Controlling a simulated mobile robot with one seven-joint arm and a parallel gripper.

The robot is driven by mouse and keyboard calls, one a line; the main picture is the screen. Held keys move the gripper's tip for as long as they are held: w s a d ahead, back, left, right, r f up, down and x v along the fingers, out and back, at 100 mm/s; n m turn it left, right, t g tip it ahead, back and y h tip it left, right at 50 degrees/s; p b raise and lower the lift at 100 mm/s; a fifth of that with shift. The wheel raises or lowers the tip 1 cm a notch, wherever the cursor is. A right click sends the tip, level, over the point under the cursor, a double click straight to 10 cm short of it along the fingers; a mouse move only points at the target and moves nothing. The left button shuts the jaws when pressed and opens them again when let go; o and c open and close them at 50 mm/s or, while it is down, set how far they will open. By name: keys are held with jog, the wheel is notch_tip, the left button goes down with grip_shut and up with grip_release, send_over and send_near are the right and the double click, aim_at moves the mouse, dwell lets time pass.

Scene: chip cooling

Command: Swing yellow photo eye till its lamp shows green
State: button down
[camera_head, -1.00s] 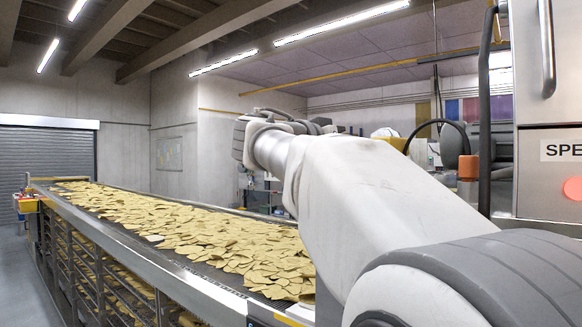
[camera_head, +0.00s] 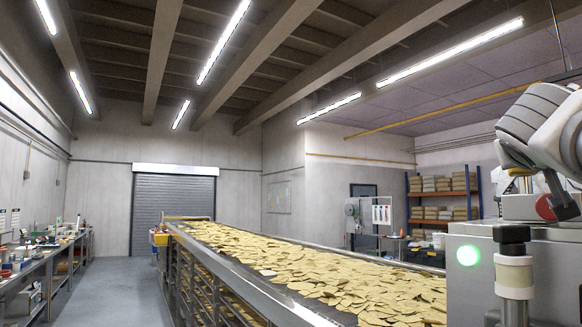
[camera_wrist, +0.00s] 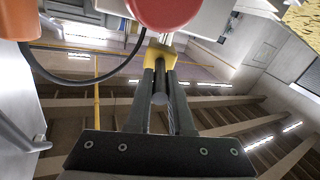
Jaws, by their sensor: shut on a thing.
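In the wrist view the yellow photo eye (camera_wrist: 159,53) is a small yellow block at the fingertips. My gripper (camera_wrist: 160,72) is shut on it, with a dark finger on either side. No lamp on the photo eye can be made out there. In the head view my gripper's dark end (camera_head: 557,190) is at the right edge, and the photo eye cannot be made out. A round green light (camera_head: 467,255) glows on a pale box (camera_head: 480,290) below my arm; I cannot tell whether it belongs to the photo eye.
A red disc (camera_wrist: 165,8) is close beyond the photo eye in the wrist view; a red round part (camera_head: 546,207) shows beside my gripper in the head view. A dark-topped post (camera_head: 514,275) stands before the pale box. The chip-covered conveyor (camera_head: 300,312) runs left of it.

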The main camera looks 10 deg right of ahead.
jog(key=shift+s+d+y, duration=0.1)
jog(key=shift+y, duration=0.2)
jog(key=c, duration=0.8)
grip_release()
jog(key=b+v, duration=0.3)
jog(key=v, duration=1.4)
jog(key=shift+f, duration=0.3)
jog(key=shift+s, duration=0.1)
